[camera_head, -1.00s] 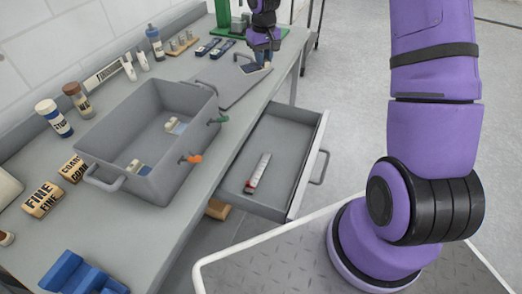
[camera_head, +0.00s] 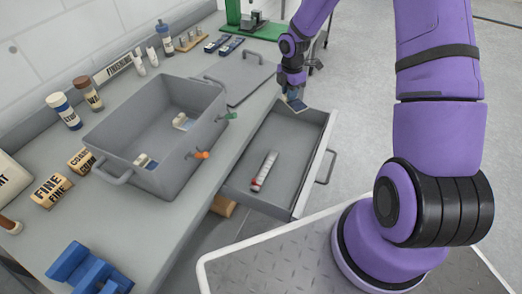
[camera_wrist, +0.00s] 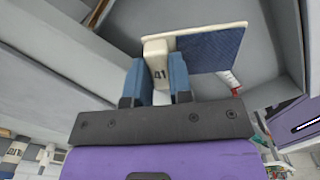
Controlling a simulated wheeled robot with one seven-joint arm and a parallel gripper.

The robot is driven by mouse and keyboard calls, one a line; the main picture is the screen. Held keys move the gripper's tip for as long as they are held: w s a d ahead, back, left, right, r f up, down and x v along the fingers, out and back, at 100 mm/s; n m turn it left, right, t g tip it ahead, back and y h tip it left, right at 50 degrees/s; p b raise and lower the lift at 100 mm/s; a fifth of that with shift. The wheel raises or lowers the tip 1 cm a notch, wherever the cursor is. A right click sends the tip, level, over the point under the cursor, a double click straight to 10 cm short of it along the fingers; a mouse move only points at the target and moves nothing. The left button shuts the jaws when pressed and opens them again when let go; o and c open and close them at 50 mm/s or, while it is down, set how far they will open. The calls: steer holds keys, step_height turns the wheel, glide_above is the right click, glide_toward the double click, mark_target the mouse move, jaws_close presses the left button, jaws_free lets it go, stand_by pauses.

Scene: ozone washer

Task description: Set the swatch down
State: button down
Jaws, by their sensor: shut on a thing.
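My gripper (camera_head: 292,90) is over the far end of the open drawer (camera_head: 290,150) in the head view. It is shut on a swatch (camera_head: 296,104), a small dark blue piece held tilted. In the wrist view the swatch (camera_wrist: 213,50) shows a blue textured face with a pale edge and a pale tab marked "41" (camera_wrist: 157,62). The tab sits between my two blue fingertips (camera_wrist: 156,82). Whether the swatch touches the drawer cannot be told.
A pale stick with a red end (camera_head: 264,171) lies in the drawer. A grey tub (camera_head: 150,130) with two pale-and-blue pieces inside stands on the bench, with orange and green valves on its side. A grey lid (camera_head: 240,75) lies behind it.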

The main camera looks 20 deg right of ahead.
mark_target(295, 101)
steer(key=s+f+n, duration=0.1)
steer(key=n, duration=0.1)
steer(key=f+n, duration=0.1)
steer(key=n, duration=0.1)
steer(key=s+d+f+n, duration=0.1)
steer(key=n, duration=0.1)
steer(key=shift+s+f+n, duration=0.3)
steer(key=shift+s+n, duration=0.05)
steer(key=shift+n, duration=0.05)
step_height(295, 101, down, 10)
steer(key=shift+f, duration=0.1)
steer(key=c, duration=1)
jaws_free()
